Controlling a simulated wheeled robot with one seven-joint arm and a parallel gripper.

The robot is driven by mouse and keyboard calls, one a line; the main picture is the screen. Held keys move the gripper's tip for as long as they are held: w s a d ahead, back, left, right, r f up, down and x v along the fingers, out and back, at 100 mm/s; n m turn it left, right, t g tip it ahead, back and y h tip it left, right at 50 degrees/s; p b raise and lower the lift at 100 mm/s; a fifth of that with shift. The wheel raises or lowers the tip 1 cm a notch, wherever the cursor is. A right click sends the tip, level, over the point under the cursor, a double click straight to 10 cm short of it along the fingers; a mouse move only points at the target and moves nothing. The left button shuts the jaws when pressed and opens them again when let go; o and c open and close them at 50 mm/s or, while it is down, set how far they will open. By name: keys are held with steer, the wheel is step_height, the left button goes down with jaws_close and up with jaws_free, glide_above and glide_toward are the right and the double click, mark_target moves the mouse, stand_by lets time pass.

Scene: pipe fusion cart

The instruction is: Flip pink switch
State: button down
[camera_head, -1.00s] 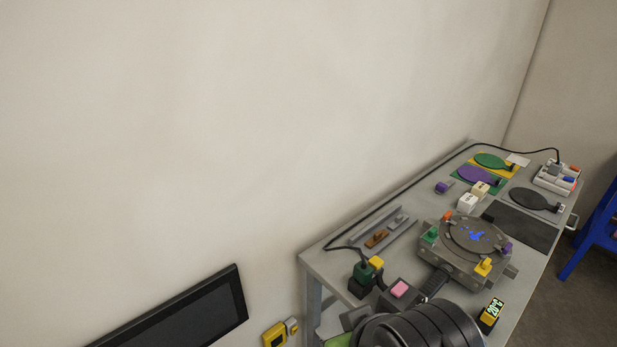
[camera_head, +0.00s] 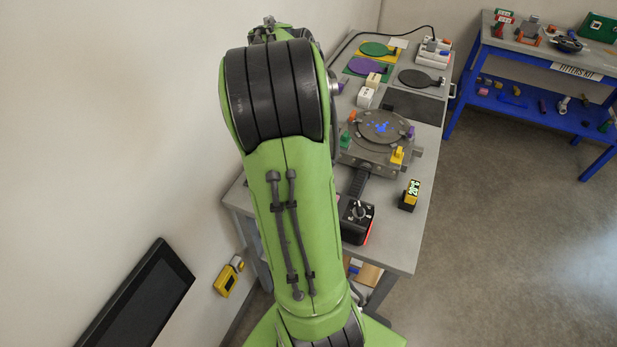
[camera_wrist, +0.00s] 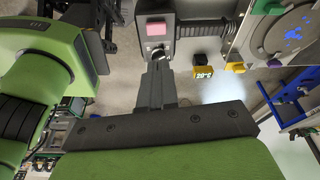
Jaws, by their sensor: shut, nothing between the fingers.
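The pink switch (camera_wrist: 156,29) is a pink block on a dark grey box in the wrist view, close ahead of my gripper. My gripper (camera_wrist: 158,64) is shut and empty, its fingers pointing towards the box. The fingertips appear just short of the pink switch, near a dark round knob on the same side; I cannot tell whether they touch anything. In the head view my green arm hides the switch and my gripper. A black box with a dial (camera_head: 357,214) and a red-lit side shows just right of the arm.
The grey cart (camera_head: 395,248) carries a round-plated machine (camera_head: 378,130) and a yellow display block (camera_head: 409,196) near its right edge. A black screen (camera_head: 125,300) and a yellow wall device (camera_head: 227,279) are at left. A blue bench (camera_head: 535,90) stands at back right.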

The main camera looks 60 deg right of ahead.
steer(key=shift+m, duration=0.8)
steer(key=x, duration=0.4)
steer(key=b+x, duration=0.1)
steer(key=x, duration=0.4)
steer(key=b+x, duration=0.1)
steer(key=x, duration=0.3)
steer(key=shift+d+f, duration=0.3)
steer(key=shift+f, duration=0.5)
